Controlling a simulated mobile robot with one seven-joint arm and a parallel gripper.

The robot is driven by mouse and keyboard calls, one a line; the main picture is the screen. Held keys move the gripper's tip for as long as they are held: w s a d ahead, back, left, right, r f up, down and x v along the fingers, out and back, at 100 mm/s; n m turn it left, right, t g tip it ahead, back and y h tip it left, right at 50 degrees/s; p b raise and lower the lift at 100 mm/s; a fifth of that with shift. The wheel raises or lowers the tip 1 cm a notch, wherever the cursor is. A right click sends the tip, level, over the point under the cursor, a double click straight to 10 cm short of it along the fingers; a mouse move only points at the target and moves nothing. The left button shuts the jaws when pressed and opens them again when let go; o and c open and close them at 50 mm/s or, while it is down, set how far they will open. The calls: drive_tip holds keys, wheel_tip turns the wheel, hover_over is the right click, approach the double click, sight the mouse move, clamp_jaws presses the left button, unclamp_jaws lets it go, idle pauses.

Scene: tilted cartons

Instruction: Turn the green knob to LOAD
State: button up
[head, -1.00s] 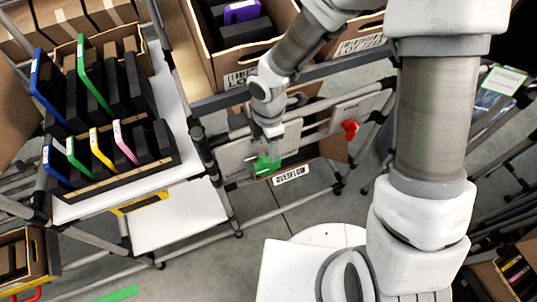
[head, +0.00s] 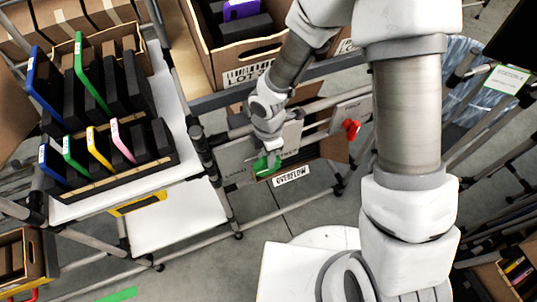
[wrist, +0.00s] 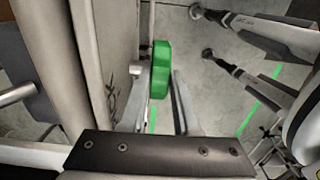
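The green knob (head: 262,166) sits on the pale panel (head: 236,158) in the middle of the head view. It also shows in the wrist view (wrist: 161,70) as a thick green piece standing out from the panel. My gripper (head: 268,152) is at the knob, coming from above. In the wrist view my two fingers (wrist: 162,98) are apart, one on each side of the knob, with a narrow gap at the right finger. Lettering is on the panel beside the knob, partly hidden and too small to read surely.
A red knob (head: 351,129) is on another plate to the right. An OVERFLOW label (head: 291,176) is below the panel. Rack tubes surround the panel. A carton (head: 222,55) stands above, and a tilted carton of colored folders (head: 115,178) is at left.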

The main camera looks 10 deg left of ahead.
clamp_jaws()
drive_tip(key=shift+f, duration=0.1)
drive_tip(key=b, duration=0.2)
drive_tip(key=shift+s+a+f+t+h+b, duration=0.1)
drive_tip(key=shift+a+f+t+h+b, duration=0.2)
drive_tip(key=shift+h, duration=0.1)
drive_tip(key=h+b, duration=0.1)
drive_tip(key=b, duration=0.1)
drive_tip(key=t+h+b, duration=0.1)
drive_tip(key=b, duration=0.2)
drive_tip(key=shift+s+a, duration=0.35)
drive_tip(key=shift+a, duration=0.05)
drive_tip(key=shift+s+a+r+t+h+b, duration=0.15)
drive_tip(key=shift+r+t+h+b, duration=0.1)
drive_tip(key=shift+t+h+b, duration=0.35)
drive_tip(key=o, duration=0.9)
unclamp_jaws()
drive_tip(key=shift+c, duration=0.2)
